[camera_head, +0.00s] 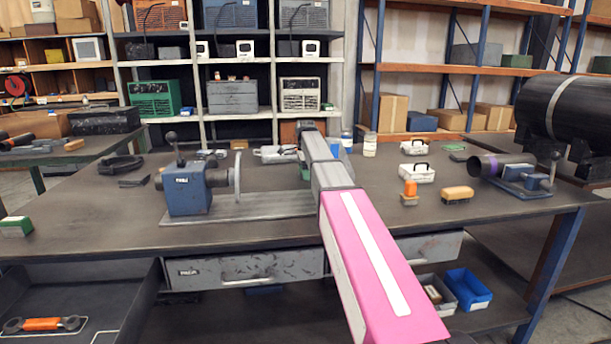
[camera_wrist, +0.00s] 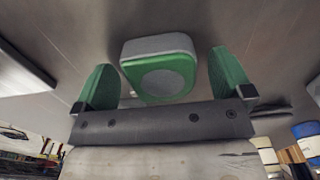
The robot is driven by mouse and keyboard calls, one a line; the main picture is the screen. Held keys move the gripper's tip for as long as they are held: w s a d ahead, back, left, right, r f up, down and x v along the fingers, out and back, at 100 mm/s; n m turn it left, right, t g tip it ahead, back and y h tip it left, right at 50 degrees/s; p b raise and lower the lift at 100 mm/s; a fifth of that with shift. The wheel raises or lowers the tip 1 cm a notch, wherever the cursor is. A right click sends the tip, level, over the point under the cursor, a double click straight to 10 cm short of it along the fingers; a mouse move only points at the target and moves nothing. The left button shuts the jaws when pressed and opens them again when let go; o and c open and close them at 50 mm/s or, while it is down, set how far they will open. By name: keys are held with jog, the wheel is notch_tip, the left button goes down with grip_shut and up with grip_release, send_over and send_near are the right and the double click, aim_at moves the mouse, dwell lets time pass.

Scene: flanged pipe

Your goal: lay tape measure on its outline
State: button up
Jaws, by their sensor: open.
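In the wrist view a green and grey rounded block, seemingly the tape measure (camera_wrist: 160,72), lies on the dark bench top between my gripper's two green fingers (camera_wrist: 164,82). The fingers are open, with a gap on each side of it. I cannot tell how far above it they are. In the head view my arm hides most of the gripper and the tape measure. A dark tray (camera_head: 117,296) at the lower left has white outlines; a partial one (camera_head: 104,337) shows at the bottom edge. I cannot tell which outline is the tape measure's.
An orange-handled tool (camera_head: 42,323) lies in the tray. A blue vise-like machine (camera_head: 187,190) stands on the bench (camera_head: 270,235) left of my arm. Orange-topped items (camera_head: 457,194), white boxes (camera_head: 417,172) and a pipe clamp (camera_head: 525,180) stand to the right. A green box (camera_head: 16,227) sits far left.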

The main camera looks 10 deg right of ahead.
jog(key=c, duration=1.2)
jog(key=shift+r, duration=0.1)
jog(key=shift+c, duration=0.2)
